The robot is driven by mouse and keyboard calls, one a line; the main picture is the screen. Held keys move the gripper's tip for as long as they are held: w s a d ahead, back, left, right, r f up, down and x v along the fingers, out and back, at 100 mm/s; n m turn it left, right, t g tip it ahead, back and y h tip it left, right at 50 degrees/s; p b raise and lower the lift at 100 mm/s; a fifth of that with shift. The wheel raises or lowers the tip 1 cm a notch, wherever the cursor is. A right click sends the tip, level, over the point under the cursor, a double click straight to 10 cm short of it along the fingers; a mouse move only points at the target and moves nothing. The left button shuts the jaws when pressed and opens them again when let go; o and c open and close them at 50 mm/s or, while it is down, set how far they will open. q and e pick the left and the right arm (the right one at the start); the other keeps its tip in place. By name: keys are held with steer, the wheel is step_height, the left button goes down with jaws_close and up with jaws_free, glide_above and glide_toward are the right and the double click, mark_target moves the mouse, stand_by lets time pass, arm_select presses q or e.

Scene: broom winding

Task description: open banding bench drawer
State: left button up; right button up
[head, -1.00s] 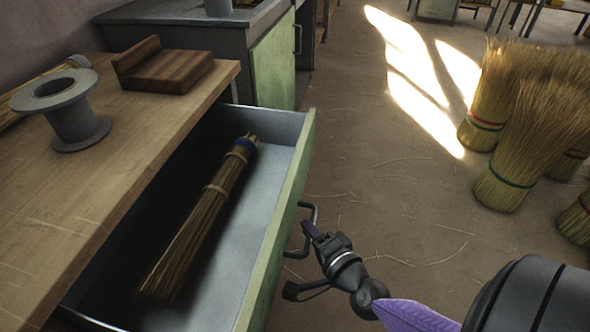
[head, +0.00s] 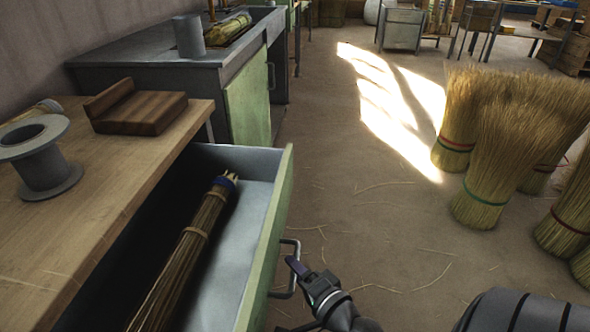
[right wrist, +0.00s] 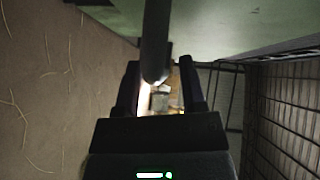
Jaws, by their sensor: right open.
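The banding bench drawer (head: 262,235) stands pulled out from under the wooden bench top (head: 75,215), its green front facing right. A bundle of broom straw (head: 196,240) with a blue band lies inside it. The grey drawer handle (head: 291,268) sticks out from the front. My right gripper (head: 300,272) is open beside the handle in the head view. In the right wrist view the handle bar (right wrist: 156,45) runs in between the open fingers (right wrist: 158,85); I cannot tell whether they touch it. My left gripper is not in view.
A wooden block (head: 138,110) and a grey spool (head: 42,160) are on the bench top. A second grey bench (head: 140,65) stands behind. Several upright straw bundles (head: 490,170) stand on the floor at right. The floor between is clear apart from loose straw.

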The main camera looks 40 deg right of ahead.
steer(key=s+a+r+p, duration=0.1)
steer(key=s+p, duration=0.1)
steer(key=s, duration=0.7)
steer(key=shift+r, duration=0.15)
steer(key=shift+a, duration=0.1)
